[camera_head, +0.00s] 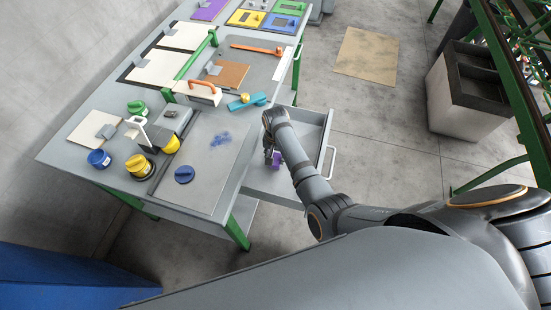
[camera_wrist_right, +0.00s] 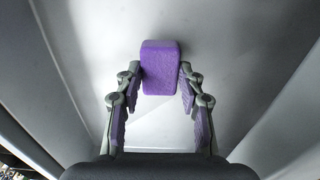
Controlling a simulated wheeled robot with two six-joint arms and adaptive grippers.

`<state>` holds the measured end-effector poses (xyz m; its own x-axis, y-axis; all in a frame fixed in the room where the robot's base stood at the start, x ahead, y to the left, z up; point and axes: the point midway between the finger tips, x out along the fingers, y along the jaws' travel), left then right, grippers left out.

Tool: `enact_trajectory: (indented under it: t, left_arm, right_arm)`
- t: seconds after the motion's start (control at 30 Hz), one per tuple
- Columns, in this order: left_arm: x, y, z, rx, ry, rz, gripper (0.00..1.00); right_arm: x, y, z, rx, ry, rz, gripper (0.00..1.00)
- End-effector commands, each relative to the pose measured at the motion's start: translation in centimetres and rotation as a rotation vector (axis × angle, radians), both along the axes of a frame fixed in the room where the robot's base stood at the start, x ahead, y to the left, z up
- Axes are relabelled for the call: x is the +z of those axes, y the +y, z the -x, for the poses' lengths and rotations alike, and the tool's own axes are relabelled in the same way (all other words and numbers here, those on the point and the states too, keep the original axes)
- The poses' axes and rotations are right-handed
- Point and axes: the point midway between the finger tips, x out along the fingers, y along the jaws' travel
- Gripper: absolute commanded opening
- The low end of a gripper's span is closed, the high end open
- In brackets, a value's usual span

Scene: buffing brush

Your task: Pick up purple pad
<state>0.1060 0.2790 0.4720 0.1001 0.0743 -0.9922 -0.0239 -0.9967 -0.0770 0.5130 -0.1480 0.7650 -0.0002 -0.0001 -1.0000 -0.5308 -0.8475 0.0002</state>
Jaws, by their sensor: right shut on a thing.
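The purple pad (camera_wrist_right: 160,68) is a small block with rounded corners, seen between the fingertips of my right gripper (camera_wrist_right: 161,82) in the right wrist view. The gripper is shut on its two sides. In the head view, the pad (camera_head: 276,158) shows as a small purple patch beside my right gripper (camera_head: 271,153), partly hidden by my arm. Both are over the open grey drawer (camera_head: 262,181) at the table's right side. My left gripper is not in view.
The grey table (camera_head: 222,160) stands left of the drawer, with blue, yellow and green jars, a teal tool (camera_head: 247,102) and a handled block (camera_head: 198,92) on it. A drawer handle (camera_head: 329,162) sticks out to the right. A bin (camera_head: 468,90) stands at the right, with clear floor between.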

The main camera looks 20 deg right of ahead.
Motion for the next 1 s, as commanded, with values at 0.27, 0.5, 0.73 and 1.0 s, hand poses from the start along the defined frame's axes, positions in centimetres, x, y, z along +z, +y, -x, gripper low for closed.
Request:
enact_trajectory:
  t: [0.27, 0.5, 0.73, 1.0]
  left_arm:
    - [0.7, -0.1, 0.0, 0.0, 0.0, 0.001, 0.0]
    - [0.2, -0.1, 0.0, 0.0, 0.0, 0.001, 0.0]
    - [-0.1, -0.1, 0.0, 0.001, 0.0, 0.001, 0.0]
    - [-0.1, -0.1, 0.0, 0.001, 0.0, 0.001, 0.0]
  right_arm:
    - [5.5, -1.2, 2.4, -0.002, -0.003, 0.001, 0.15]
    - [9.6, -3.9, 7.8, -0.001, 0.002, 0.003, 0.15]
    - [11.7, -5.8, 11.6, 0.0, 0.001, 0.002, 0.15]
    - [12.3, -6.3, 12.6, 0.0, 0.001, -0.001, 0.15]
